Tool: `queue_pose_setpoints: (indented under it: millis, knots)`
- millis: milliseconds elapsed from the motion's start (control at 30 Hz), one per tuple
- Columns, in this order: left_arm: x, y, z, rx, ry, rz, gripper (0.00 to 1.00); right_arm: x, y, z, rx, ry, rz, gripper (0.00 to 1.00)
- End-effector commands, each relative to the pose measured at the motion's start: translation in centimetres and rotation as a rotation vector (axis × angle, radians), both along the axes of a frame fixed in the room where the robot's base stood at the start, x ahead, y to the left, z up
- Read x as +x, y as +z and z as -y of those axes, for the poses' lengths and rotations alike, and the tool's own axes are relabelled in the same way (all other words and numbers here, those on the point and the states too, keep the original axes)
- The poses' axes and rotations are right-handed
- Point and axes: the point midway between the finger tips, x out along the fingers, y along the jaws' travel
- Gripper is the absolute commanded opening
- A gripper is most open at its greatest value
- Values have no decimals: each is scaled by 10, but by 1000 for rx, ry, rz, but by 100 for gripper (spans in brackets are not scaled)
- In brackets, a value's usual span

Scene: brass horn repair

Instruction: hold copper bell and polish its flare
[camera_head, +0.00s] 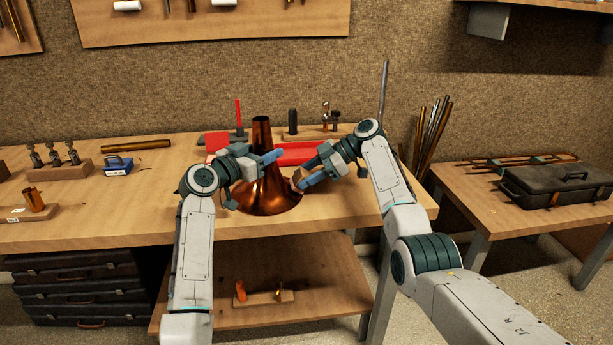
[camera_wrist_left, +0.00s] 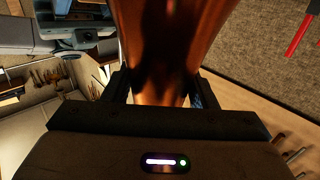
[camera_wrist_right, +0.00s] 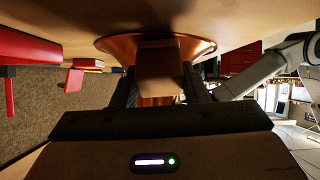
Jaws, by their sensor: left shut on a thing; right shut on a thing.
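The copper bell (camera_head: 268,194) stands on the workbench with its wide flare down and its narrow end up. My left gripper (camera_head: 268,158) is shut on the bell's narrower throat; the left wrist view shows the copper body (camera_wrist_left: 165,45) between the fingers. My right gripper (camera_head: 304,182) is shut on a small brown block (camera_wrist_right: 160,70), probably a polishing pad, beside the right side of the flare. In the right wrist view the flare's rim (camera_wrist_right: 200,46) shows behind the block. I cannot tell whether the block touches the flare.
A red tray (camera_head: 296,153) lies behind the bell, with tool holders near it. A blue box (camera_head: 118,164), a brass tube (camera_head: 136,145) and a small copper piece on a block (camera_head: 34,200) are at the left. A black case (camera_head: 556,186) sits on the right table.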

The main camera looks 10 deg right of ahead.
Motion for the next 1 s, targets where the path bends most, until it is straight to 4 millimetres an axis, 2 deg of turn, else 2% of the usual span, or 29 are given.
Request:
queue_pose_setpoints:
  millis: [1000]
  knots:
    - [0, 0, 0, -1, -1, -1, 18, 15, -1, 1, -1, -1, -2, 22]
